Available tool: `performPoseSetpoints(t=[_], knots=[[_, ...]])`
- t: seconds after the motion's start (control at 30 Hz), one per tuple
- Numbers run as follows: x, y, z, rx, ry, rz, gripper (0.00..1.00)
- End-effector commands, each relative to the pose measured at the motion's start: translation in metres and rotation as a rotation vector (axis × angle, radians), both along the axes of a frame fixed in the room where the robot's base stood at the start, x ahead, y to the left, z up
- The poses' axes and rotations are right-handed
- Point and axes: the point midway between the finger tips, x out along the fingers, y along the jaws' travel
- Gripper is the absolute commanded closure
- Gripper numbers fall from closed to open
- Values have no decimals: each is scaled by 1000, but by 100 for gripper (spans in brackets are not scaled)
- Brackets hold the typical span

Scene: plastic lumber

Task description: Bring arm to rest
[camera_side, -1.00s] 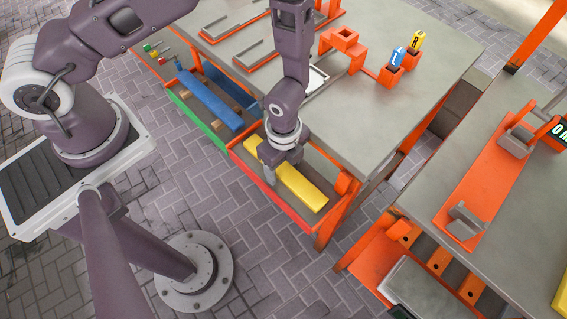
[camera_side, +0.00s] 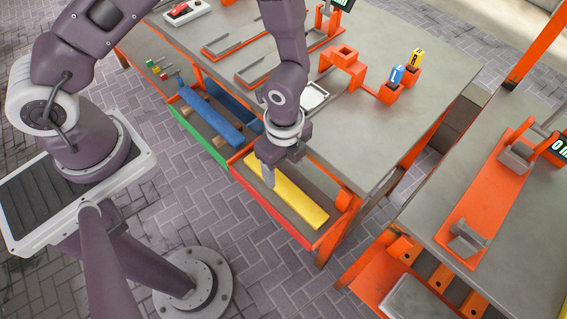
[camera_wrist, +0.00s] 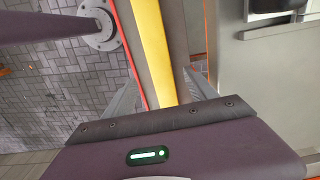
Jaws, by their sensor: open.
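My gripper (camera_side: 271,172) is open and hangs above the red-fronted bin (camera_side: 272,210) in the side view. A yellow plank (camera_side: 297,200) lies lengthwise in that bin, below the fingers. In the wrist view the yellow plank (camera_wrist: 154,50) runs between the two fingers (camera_wrist: 160,95), which stand apart on either side of it. The fingers appear clear of the plank. The far end of the plank is partly hidden behind my gripper in the side view.
A green-fronted bin (camera_side: 197,136) beside it holds a blue plank (camera_side: 210,115). The grey worktable (camera_side: 400,125) carries an orange bracket (camera_side: 343,66) and blue and yellow markers in holders. A second table (camera_side: 525,235) with an orange fixture stands right.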

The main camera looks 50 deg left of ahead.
Motion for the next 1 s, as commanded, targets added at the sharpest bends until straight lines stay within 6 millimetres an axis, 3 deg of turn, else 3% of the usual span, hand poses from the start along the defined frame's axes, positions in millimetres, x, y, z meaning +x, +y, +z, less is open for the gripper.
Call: performPoseSetpoints(t=[0.07,0.13,0.27,0.3,0.37,0.5,0.6,0.73,0.83,1.0], knots=[[2,5,16,14,-9,48,34],[7,16,47,38,-37,146,34],[27,58,138,58,-179,432,34],[25,73,167,54,-220,539,34],[15,92,207,38,-273,697,34],[-31,127,280,-62,-362,1059,34],[-70,136,311,-173,-391,1276,34],[-109,136,328,-308,-393,1457,34],[-124,133,332,-368,-388,1519,34],[-128,132,332,-387,-383,1538,34]])
